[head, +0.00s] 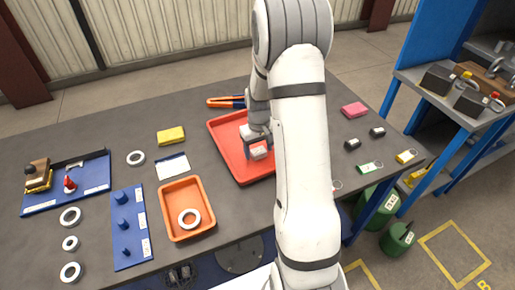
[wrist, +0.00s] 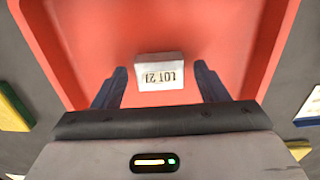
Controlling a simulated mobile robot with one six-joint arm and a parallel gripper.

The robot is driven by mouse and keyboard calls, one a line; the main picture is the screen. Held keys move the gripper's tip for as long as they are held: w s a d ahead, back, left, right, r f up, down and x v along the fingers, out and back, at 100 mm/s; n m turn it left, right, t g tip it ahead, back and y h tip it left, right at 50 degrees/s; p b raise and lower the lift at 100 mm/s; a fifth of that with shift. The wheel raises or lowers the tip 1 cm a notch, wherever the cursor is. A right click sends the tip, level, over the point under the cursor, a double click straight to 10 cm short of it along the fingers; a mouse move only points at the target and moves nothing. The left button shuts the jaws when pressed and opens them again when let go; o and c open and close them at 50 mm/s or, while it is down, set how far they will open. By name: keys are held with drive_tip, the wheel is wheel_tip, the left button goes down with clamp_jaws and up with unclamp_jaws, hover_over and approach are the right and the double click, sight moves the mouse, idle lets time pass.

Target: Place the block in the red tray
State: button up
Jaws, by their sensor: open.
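The red tray (head: 221,137) lies on the dark table, partly hidden by my arm; its red floor and rim fill much of the wrist view (wrist: 225,30). A small pale block (head: 259,153) sits over the tray floor. My gripper (head: 257,145) is low over the tray and open. In the wrist view its dark fingers (wrist: 161,80) stand on either side of the block, with a gap on each side. Whether the block touches the floor is hard to tell.
An orange tray (head: 172,227) with a white ring (head: 189,218), a blue peg board (head: 127,248) and a yellow block (head: 171,136) stand left. Orange-handled pliers (head: 226,102) lie behind the tray. A pink block (head: 354,110) and small dark blocks are right. A blue shelf (head: 462,118) stands beyond.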

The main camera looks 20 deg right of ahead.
sight(259, 151)
drive_tip(key=shift+r, duration=0.1)
wheel_tip(259, 151, up, 12)
drive_tip(key=s+a+r+t, duration=0.1)
drive_tip(key=s+a+r, duration=0.2)
drive_tip(key=s, duration=0.4)
drive_tip(key=s+a+r+t, duration=0.1)
drive_tip(key=s+a+r, duration=0.2)
drive_tip(key=s, duration=0.4)
drive_tip(key=s+a+r+t, duration=0.1)
drive_tip(key=s+a+r, duration=0.2)
drive_tip(key=s+a, duration=0.2)
drive_tip(key=s, duration=0.3)
drive_tip(key=shift+m+b, duration=0.3)
